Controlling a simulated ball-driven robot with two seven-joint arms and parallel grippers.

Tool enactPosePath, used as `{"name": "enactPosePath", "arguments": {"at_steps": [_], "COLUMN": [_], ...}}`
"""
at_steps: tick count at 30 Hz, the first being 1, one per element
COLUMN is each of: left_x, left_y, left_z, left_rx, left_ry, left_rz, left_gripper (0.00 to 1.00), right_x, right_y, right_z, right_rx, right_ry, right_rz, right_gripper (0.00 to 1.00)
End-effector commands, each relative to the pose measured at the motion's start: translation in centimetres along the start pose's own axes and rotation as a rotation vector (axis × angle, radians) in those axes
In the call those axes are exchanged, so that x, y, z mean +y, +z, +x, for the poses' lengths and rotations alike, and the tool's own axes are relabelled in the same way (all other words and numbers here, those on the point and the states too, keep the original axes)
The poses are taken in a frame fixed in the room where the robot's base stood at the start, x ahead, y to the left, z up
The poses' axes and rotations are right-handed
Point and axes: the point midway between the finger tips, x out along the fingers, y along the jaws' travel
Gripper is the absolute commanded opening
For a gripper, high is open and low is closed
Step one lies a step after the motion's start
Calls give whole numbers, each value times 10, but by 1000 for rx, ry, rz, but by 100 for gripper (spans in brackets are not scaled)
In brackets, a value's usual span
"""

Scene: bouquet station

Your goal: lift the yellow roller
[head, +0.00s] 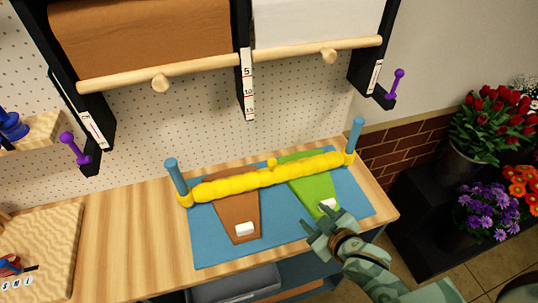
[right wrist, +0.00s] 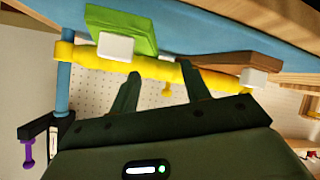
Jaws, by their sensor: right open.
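The yellow roller (head: 240,184) is a long bumpy bar with a small knob near its middle. It spans the blue mat (head: 210,255) between two upright blue posts, the left post (head: 176,177) and the right post (head: 355,135), with a yellow end at each. In the right wrist view, the roller (right wrist: 82,53) runs across beyond my fingertips. My right gripper (head: 326,222) is open and empty, on the near side of the roller's right half. Its fingers (right wrist: 160,72) point toward the roller; contact cannot be told. My left gripper is not in view.
A brown piece (head: 238,215) and a green piece (head: 314,187), each with a white block, lie on the mat beneath the roller. Paper rolls on wooden bars (head: 225,66) hang above. Potted flowers (head: 490,120) stand at right, a wooden board (head: 45,240) at left.

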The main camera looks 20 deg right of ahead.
Motion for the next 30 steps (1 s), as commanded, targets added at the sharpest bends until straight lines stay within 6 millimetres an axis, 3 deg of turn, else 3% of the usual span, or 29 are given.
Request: {"name": "enactPosePath", "arguments": {"at_steps": [9, 17, 20, 30], "left_x": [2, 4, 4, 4], "left_y": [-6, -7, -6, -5], "left_z": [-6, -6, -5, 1], "left_rx": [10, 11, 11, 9], "left_ry": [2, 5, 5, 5], "left_rz": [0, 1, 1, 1], "left_gripper": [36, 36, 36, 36], "right_x": [5, 14, 14, 15], "right_y": [-43, -56, -65, -112], "right_z": [18, 23, 36, 108], "right_rx": [450, 580, 583, 581], "right_ry": [-84, -102, -102, -102], "right_rz": [277, 369, 371, 370], "right_gripper": [47, 47, 47, 47]}}
